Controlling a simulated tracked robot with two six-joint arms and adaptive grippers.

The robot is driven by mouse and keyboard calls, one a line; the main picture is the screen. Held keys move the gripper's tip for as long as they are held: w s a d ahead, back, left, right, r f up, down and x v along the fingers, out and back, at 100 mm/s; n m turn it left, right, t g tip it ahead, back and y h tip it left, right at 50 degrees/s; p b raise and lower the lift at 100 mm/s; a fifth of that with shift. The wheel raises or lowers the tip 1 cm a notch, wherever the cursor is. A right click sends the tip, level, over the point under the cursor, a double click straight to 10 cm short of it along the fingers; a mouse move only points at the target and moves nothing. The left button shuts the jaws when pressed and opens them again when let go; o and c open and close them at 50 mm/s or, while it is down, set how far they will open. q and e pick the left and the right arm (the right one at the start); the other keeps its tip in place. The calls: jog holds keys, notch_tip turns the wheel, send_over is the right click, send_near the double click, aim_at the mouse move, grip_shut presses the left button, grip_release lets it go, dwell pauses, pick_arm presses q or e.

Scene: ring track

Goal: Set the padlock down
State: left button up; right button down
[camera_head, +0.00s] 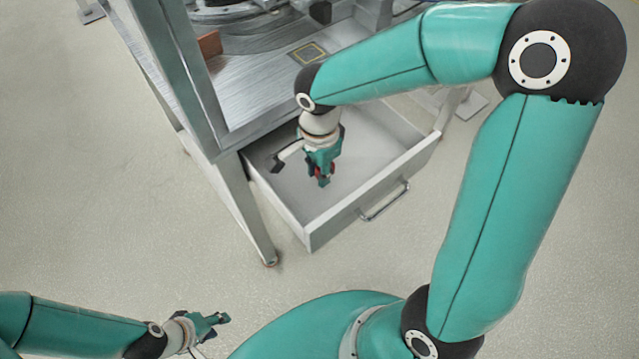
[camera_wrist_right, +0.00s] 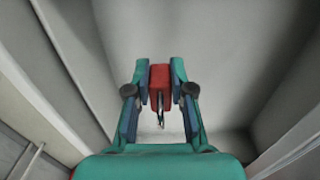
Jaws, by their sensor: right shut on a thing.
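The padlock (camera_wrist_right: 160,77) has a red body and a metal shackle. In the right wrist view it sits between the two fingers of my right gripper (camera_wrist_right: 160,88), which is shut on it. In the head view my right gripper (camera_head: 322,178) points down inside the open drawer (camera_head: 380,178), with a bit of the red padlock (camera_head: 321,172) showing at its fingers. I cannot tell whether the padlock touches the drawer floor. My left gripper (camera_head: 222,319) is at the lower left, away from the drawer, with its fingers apart and nothing seen between them.
The drawer hangs out of a metal workbench (camera_head: 265,80), with a bar handle (camera_head: 385,202) on its front. A bench leg (camera_head: 248,215) stands left of the drawer. A yellow-edged square (camera_head: 309,53) and a brown block (camera_head: 210,44) are on the bench top. The drawer floor around the gripper looks clear.

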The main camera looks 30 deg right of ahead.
aim_at(319, 191)
jog(key=shift+f+b, duration=0.45)
jog(key=shift+f, duration=2)
jog(key=shift+f, duration=0.15)
jog(key=c, duration=1)
grip_release()
jog(key=shift+r, duration=0.25)
notch_tip(319, 191, up, 12)
jog(key=shift+f+p, duration=0.1)
jog(key=shift+p, duration=1.1)
